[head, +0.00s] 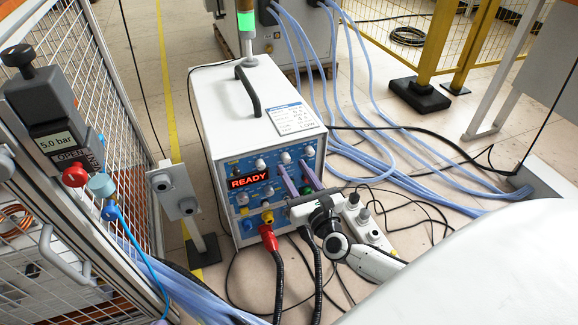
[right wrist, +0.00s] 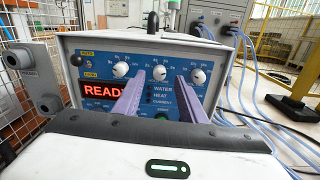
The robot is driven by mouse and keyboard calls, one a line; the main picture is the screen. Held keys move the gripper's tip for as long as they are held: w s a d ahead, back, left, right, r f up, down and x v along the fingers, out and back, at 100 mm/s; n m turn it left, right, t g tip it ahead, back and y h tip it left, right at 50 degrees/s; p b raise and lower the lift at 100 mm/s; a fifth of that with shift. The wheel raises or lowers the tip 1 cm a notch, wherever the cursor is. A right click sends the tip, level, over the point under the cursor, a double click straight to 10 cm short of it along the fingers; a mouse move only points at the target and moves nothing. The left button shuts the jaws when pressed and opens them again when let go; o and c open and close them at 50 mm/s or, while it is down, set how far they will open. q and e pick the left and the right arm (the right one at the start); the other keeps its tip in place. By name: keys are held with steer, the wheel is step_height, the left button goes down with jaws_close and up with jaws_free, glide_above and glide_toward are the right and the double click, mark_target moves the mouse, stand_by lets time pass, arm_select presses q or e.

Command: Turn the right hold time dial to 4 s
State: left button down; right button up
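The heater (head: 235,100) is a white box with a blue front panel and a red READY display (head: 250,180). Three white dials sit in a row along the panel top. The right dial (right wrist: 198,77) also shows in the head view (head: 308,152); its setting is too small to read. The middle dial (right wrist: 159,72) and left dial (right wrist: 120,70) are beside it. My right gripper (right wrist: 160,78) is open and empty, its purple fingers pointing at the panel. In the right wrist view its fingertips appear either side of the middle dial, left of the right dial; contact cannot be told. My left gripper is out of view.
A red plug (head: 268,237) with a black cable is below the display. A grey post-mounted box (head: 175,190) stands left of the heater, beside a mesh fence (head: 115,100). Blue hoses (head: 375,150) and a white box with knobs (head: 365,225) are on the right.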

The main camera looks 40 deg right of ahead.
mark_target(288, 161)
steer(key=shift+x, duration=1.75)
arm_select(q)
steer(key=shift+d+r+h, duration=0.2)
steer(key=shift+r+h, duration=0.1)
arm_select(e)
jaws_close()
